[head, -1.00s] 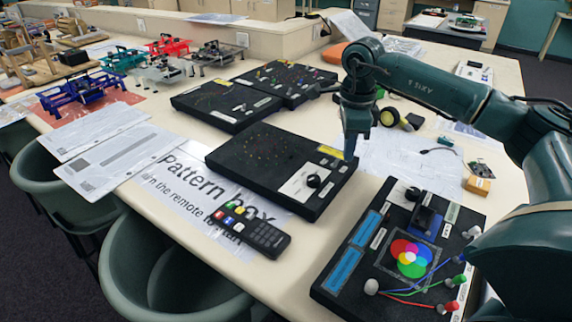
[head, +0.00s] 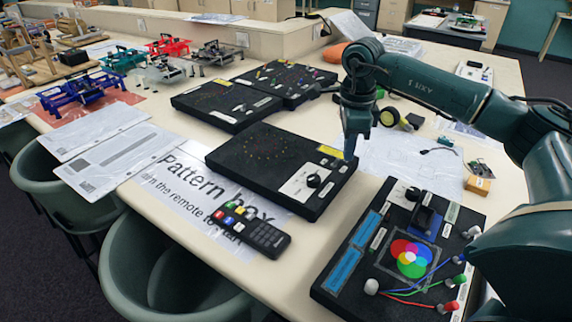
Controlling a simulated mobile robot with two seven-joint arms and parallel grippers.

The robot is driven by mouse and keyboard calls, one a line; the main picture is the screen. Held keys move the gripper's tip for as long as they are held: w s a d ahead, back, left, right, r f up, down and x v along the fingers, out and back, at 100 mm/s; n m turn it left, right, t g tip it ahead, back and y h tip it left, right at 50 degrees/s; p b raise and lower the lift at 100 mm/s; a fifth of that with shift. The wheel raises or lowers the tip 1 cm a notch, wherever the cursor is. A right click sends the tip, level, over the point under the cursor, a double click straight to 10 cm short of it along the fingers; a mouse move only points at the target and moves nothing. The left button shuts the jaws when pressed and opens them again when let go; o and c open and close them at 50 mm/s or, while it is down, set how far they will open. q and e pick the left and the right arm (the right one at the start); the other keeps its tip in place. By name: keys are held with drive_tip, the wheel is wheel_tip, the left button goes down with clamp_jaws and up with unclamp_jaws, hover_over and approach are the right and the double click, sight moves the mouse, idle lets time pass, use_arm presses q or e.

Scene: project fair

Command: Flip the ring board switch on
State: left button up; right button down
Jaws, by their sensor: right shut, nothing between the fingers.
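The ring board (head: 232,163) is a flat black box in the middle of the table, with a ring of small lights (head: 266,145) on its top. A white panel (head: 300,187) with a black knob (head: 313,181) sits at its right end, beside a yellow label (head: 330,151). My right gripper (head: 349,156) is shut and empty, pointing down at the board's far right corner. Its fingertips look to be at or just above the surface; contact is unclear. The switch is not clearly visible and may be hidden behind the fingers. My left gripper is out of view.
A black colour-mixing board (head: 344,268) with cables lies at the front right. A remote (head: 262,238) lies on the Pattern box sheet (head: 185,185). Two more black boards (head: 205,108) (head: 300,72) stand behind. Papers (head: 400,160) lie right of the gripper.

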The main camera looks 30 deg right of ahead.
sight(339, 168)
drive_tip(key=shift+f, duration=0.2)
drive_tip(key=shift+f+b, duration=1.05)
drive_tip(key=shift+f, duration=0.45)
drive_tip(key=shift+w+a, duration=0.3)
drive_tip(key=shift+w, duration=0.25)
drive_tip(key=shift+w+a, duration=0.1)
drive_tip(key=shift+w, duration=0.1)
drive_tip(key=shift+p, duration=0.3)
drive_tip(key=r+p, duration=0.1)
drive_tip(key=r, duration=0.1)
drive_tip(key=r+p, duration=0.4)
drive_tip(key=r, duration=0.1)
drive_tip(key=shift+s+d, duration=0.2)
drive_tip(key=shift+s, duration=0.1)
